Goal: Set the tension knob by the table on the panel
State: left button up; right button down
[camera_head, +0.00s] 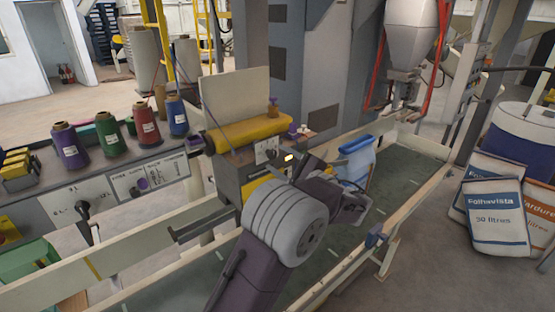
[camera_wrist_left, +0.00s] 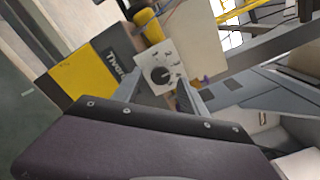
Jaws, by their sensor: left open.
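The tension knob (camera_wrist_left: 160,74) is a round black dial with a pale plate (camera_wrist_left: 172,57) of small marks around it, on the sewing head (camera_wrist_left: 112,58). The marks are too small to read. My left gripper (camera_wrist_left: 160,90) is open, its two grey fingers pointing at the plate on either side of the knob; I cannot tell whether they touch it. In the head view my left wrist (camera_head: 322,178) is at the right of the sewing head (camera_head: 232,172) and hides part of it. A printed white plate (camera_head: 140,180) is on the panel at left; its text is unclear. My right gripper is not seen.
Thread cones in purple (camera_head: 70,146), green (camera_head: 106,135), red (camera_head: 146,124) and blue (camera_head: 177,117) stand on the left bench. A blue and white sack (camera_head: 357,160) stands on the conveyor (camera_head: 410,168) behind my wrist. Filled sacks (camera_head: 496,215) lean at the right.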

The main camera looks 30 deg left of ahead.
pick_arm(q)
jog(key=v, duration=0.8)
jog(key=shift+b, duration=0.35)
